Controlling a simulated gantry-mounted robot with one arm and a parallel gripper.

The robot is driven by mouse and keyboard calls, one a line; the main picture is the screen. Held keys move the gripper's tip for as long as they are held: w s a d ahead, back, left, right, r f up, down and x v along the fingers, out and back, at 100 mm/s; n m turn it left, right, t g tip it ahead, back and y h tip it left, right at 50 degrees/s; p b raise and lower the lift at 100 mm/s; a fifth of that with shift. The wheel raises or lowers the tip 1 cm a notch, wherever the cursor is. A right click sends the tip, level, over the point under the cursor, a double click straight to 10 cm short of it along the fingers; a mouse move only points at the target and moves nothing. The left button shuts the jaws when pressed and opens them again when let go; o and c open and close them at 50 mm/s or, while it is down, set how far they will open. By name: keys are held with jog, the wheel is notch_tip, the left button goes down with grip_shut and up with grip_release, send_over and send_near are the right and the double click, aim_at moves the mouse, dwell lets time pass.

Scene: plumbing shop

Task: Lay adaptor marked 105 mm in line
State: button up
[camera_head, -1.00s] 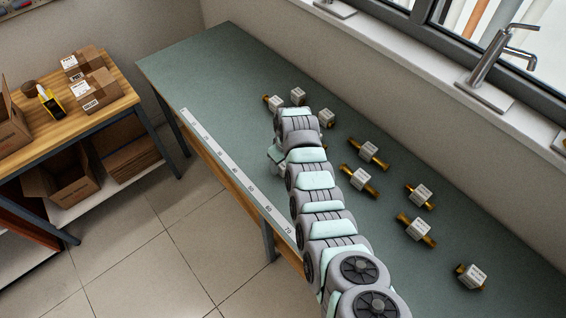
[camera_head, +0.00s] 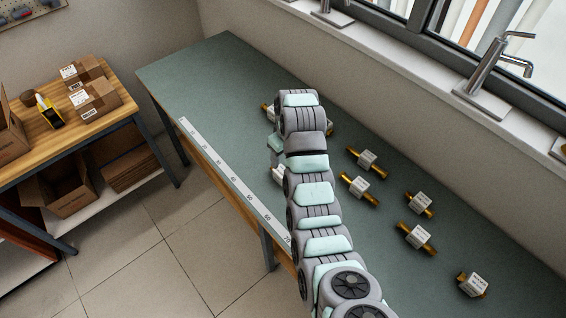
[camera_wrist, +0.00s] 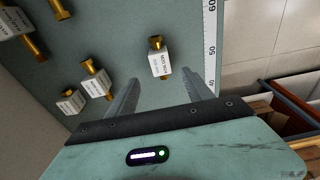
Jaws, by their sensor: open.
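My gripper (camera_wrist: 160,78) is open in the wrist view, its two fingers pointing down at the bench. A brass adaptor with a white labelled body (camera_wrist: 160,62) appears between and just beyond the fingertips, with no finger visibly touching it. Its label is too small to read for certain. Two more adaptors (camera_wrist: 95,80) (camera_wrist: 69,101) lie to the left. In the head view my arm hides most of the gripper. Several labelled adaptors lie loose on the bench, among them one at centre (camera_head: 367,160) and one at the lower right (camera_head: 473,284); I cannot tell which is marked 105 mm.
A white ruler strip (camera_head: 213,168) runs along the green bench's (camera_head: 190,85) front edge; it also shows in the wrist view (camera_wrist: 210,50). The far left of the bench is clear. Taps (camera_head: 490,70) stand on the windowsill. Cartons (camera_head: 97,99) sit on a separate wooden table.

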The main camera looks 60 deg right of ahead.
jog(key=shift+r, duration=0.8)
